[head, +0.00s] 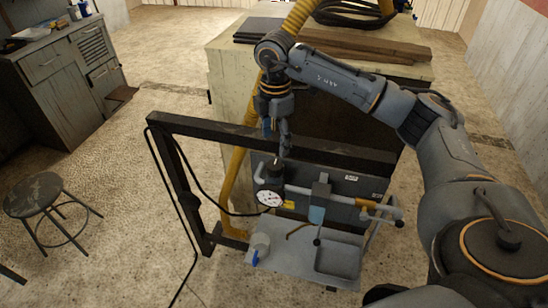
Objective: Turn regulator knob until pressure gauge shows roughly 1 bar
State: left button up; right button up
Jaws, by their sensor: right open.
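The pressure gauge (270,198) is a small round white dial with dark and red marks. It faces me on the front of the regulator; its needle is too small to read. The dark regulator knob (273,170) sits upright just above the gauge, on the pipe run along the rack panel. My right gripper (278,150) points down from above, open, with its fingers just over or beside the knob. I cannot tell whether they touch it. My left gripper is not in view.
A dark rack frame (185,200) stands around the panel, its top bar (335,151) passing close behind my right gripper. A yellow hose (236,185) hangs behind. A stool (36,194) stands on the left floor.

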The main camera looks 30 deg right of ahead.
jog(key=p, duration=0.1)
send_over(274, 165)
notch_tip(274, 165, down, 4)
jog(key=shift+d+f, duration=0.1)
notch_tip(274, 165, down, 4)
jog(key=shift+r+p, duration=0.1)
jog(key=shift+p, duration=0.4)
jog(key=shift+f, duration=0.6)
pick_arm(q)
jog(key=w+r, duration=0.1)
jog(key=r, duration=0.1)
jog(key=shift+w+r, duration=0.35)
pick_arm(e)
jog(key=c, duration=1.1)
